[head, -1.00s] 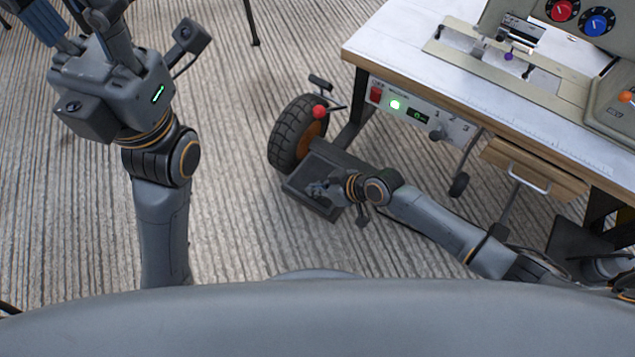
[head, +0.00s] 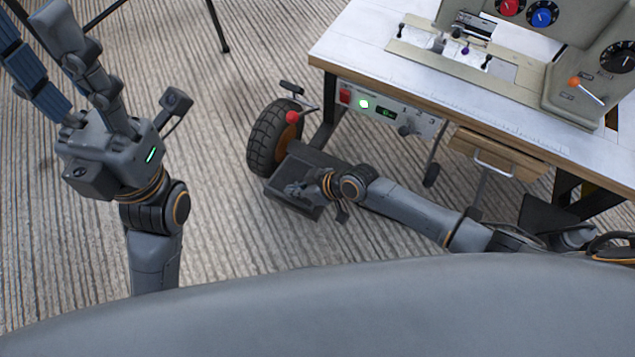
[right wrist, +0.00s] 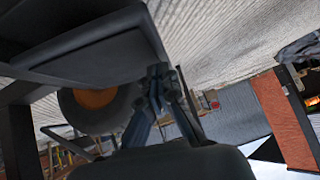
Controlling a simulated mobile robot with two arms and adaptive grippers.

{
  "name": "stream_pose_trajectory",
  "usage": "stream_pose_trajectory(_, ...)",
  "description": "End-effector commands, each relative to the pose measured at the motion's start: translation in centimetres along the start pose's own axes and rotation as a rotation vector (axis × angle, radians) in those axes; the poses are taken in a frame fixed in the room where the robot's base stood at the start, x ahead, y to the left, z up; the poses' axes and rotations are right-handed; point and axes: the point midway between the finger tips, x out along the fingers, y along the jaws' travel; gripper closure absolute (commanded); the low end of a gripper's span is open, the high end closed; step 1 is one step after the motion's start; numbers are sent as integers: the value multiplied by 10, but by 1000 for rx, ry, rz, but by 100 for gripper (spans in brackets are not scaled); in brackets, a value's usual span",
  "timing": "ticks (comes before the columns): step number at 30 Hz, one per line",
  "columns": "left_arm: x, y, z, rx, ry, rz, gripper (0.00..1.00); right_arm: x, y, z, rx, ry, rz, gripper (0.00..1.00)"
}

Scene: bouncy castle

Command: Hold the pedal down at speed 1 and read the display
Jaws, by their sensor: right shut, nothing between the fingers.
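The dark pedal (head: 318,158) is low on the floor beside a wheel, left of the sewing table. My right gripper (head: 296,190) is shut and empty, over the pedal's tray-like part; contact cannot be told. In the right wrist view its closed fingers (right wrist: 157,88) are near the dark plate (right wrist: 95,55). The panel under the table edge carries a small green display (head: 387,113), too small to read, a lit green lamp (head: 364,104) and a speed knob (head: 406,130) by 1, 2, 3; its setting is unclear. My left gripper (head: 45,50) is raised at upper left, fingers apart.
The white-topped sewing table (head: 350,50) bears the machine (head: 575,80). A black tyre with orange hub (head: 268,138) and a red-knobbed lever (head: 293,117) stand beside the pedal. A wooden drawer (head: 500,155) hangs under the table. Ribbed carpet (head: 225,230) is clear at left.

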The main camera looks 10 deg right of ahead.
Motion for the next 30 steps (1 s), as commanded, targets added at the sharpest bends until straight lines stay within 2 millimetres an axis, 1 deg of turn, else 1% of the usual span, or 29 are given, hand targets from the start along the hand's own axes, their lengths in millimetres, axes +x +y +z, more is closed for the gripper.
stream_pose_trajectory(1, 3, 0, 0, -3, -24, -8, 60, -15, -2, -4, 0, -1, 2, 100)
stream_pose_trajectory(3, -1, 0, -2, -6, -48, -18, 60, -30, -4, -4, -1, 0, 2, 100)
stream_pose_trajectory(7, -8, 0, -6, -12, -89, -35, 60, -55, -8, -4, -1, 2, 3, 100)
stream_pose_trajectory(9, -6, 0, -8, -13, -99, -40, 60, -69, -10, -4, -2, 3, 4, 100)
stream_pose_trajectory(12, -3, 0, -9, -15, -107, -44, 60, -84, -13, -3, -2, 3, 3, 100)
stream_pose_trajectory(15, 2, -1, -10, -14, -104, -43, 60, -94, -14, -2, -1, 4, 4, 100)
stream_pose_trajectory(18, 3, -1, -10, -14, -104, -43, 60, -98, -16, -2, -1, 5, 3, 100)
stream_pose_trajectory(30, 3, 0, -10, -15, -105, -43, 60, -99, -15, -1, -1, 6, 3, 100)
